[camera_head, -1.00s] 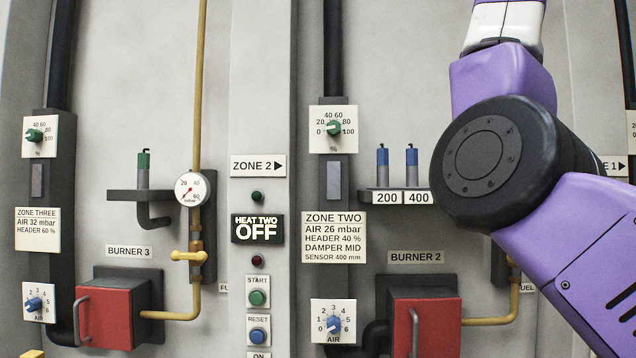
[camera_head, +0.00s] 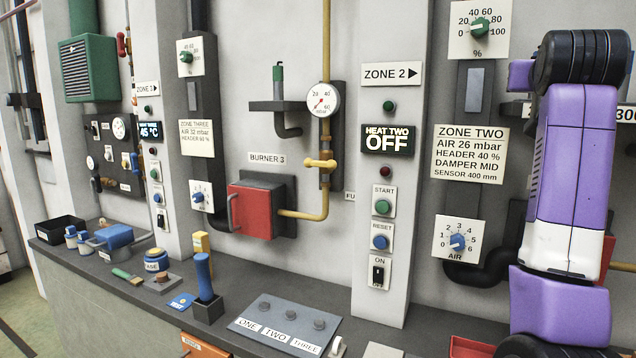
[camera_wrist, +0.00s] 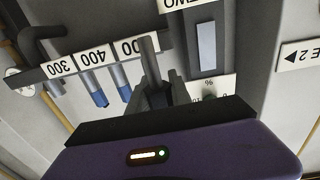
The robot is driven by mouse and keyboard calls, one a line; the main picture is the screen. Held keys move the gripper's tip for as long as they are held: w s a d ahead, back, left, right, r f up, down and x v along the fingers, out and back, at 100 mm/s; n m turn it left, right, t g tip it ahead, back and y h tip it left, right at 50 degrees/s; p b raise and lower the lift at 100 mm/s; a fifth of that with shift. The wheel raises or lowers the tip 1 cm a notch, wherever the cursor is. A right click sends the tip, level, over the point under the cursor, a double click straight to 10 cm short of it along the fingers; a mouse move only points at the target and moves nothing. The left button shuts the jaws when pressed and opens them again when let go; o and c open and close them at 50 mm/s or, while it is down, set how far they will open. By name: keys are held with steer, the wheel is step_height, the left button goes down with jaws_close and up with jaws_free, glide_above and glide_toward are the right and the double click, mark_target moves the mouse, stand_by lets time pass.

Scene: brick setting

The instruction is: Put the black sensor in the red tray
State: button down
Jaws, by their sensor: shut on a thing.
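In the wrist view my gripper (camera_wrist: 158,92) is shut on a slim grey rod (camera_wrist: 150,52). It looks like the probe of the black sensor; its black part is hard to tell from the dark fingers. In the head view my purple arm stands at the right and my gripper is out of sight. A red edge (camera_head: 470,347), which looks like part of the red tray, shows at the bottom on the ledge, cut off by the frame and beside my arm.
Upside down in the wrist view, two blue sensors (camera_wrist: 92,88) sit at a rack (camera_wrist: 75,64) labelled 300, 400 and a partly hidden number. The ledge (camera_head: 290,287) holds a labelled plate (camera_head: 285,325), a blue-handled tool (camera_head: 203,278) and other items. A red burner box (camera_head: 252,210) juts from the wall.

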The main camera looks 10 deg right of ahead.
steer(key=s+a+f+n+t+y, duration=0.15)
steer(key=a+f, duration=0.35)
steer(key=f, duration=0.9)
steer(key=a+f+n+y, duration=0.25)
steer(key=a+f, duration=0.25)
steer(key=f, duration=0.9)
steer(key=s+a+f+n+t+y, duration=0.1)
steer(key=a+f+y, duration=0.3)
steer(key=f, duration=1)
steer(key=s+a+f, duration=0.4)
steer(key=s+f, duration=0.4)
steer(key=f, duration=0.3)
steer(key=s+a+f+n+y, duration=0.1)
steer(key=s+a+f, duration=0.3)
steer(key=s+f, duration=0.3)
steer(key=s+a+f+y, duration=0.1)
steer(key=s+a+f, duration=0.4)
steer(key=f, duration=1)
steer(key=s, duration=0.3)
steer(key=shift+s+f+n, duration=0.2)
steer(key=shift+s+n, duration=0.1)
steer(key=shift+n, duration=0.1)
